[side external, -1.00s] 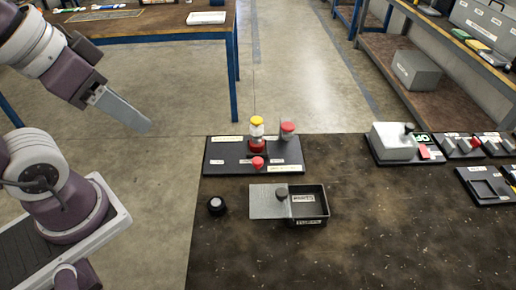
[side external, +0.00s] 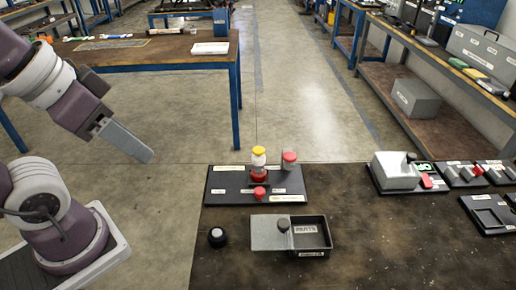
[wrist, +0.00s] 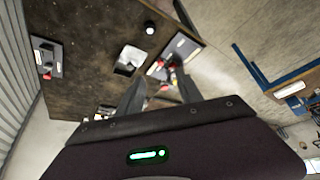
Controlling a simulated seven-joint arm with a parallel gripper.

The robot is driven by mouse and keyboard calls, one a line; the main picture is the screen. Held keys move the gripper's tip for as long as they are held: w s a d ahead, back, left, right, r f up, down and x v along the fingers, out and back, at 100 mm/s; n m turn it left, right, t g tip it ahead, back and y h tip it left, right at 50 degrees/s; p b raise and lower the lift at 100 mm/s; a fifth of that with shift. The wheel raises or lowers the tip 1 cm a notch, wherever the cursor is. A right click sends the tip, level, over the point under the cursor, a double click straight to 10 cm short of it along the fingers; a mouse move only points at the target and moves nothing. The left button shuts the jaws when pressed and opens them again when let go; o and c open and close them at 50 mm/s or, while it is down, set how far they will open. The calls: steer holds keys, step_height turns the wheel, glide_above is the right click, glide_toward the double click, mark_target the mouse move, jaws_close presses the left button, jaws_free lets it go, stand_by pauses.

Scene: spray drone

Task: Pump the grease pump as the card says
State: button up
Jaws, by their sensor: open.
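A black board (side external: 222,197) lies at the far edge of the dark table. On it stand a yellow-capped post (side external: 259,161) with a red lower part, a grey cylinder with a red top (side external: 289,160), and a red knob (side external: 259,192). Pale label strips lie on the board, too small to read. I cannot tell which part is the grease pump or which label is the card. My gripper (side external: 150,157) is raised off the table's left side, apart from the board. In the wrist view its two fingers (wrist: 160,92) are spread and empty, with the board beyond them.
A grey tray with a lid and knob (side external: 265,232) and a black round knob (side external: 217,237) sit in front of the board. A white box unit (side external: 393,170) and small panels stand at right. The table's front right is clear.

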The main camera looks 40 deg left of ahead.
steer(key=w+r+n, duration=0.1)
steer(key=w+n, duration=0.1)
steer(key=w+r+n+g, duration=0.1)
steer(key=w+n, duration=0.1)
steer(key=w, duration=0.1)
steer(key=w+r+n, duration=0.2)
steer(key=w, duration=0.1)
steer(key=shift+a+n, duration=0.2)
steer(key=shift+n, duration=0.1)
jaws_close()
steer(key=w+a+f+n+g, duration=0.1)
steer(key=w+f+n, duration=0.2)
steer(key=w+n, duration=0.3)
steer(key=w+a+f+n+g, duration=0.1)
steer(key=w+f+n+g, duration=0.1)
steer(key=w+f+n, duration=0.2)
steer(key=w+a+f+n+g, duration=0.1)
steer(key=w+f+n, duration=0.2)
steer(key=w+n, duration=0.7)
steer(key=w, duration=0.5)
steer(key=shift+a+f+g, duration=0.25)
steer(key=shift+f+g, duration=0.05)
steer(key=shift+f, duration=0.05)
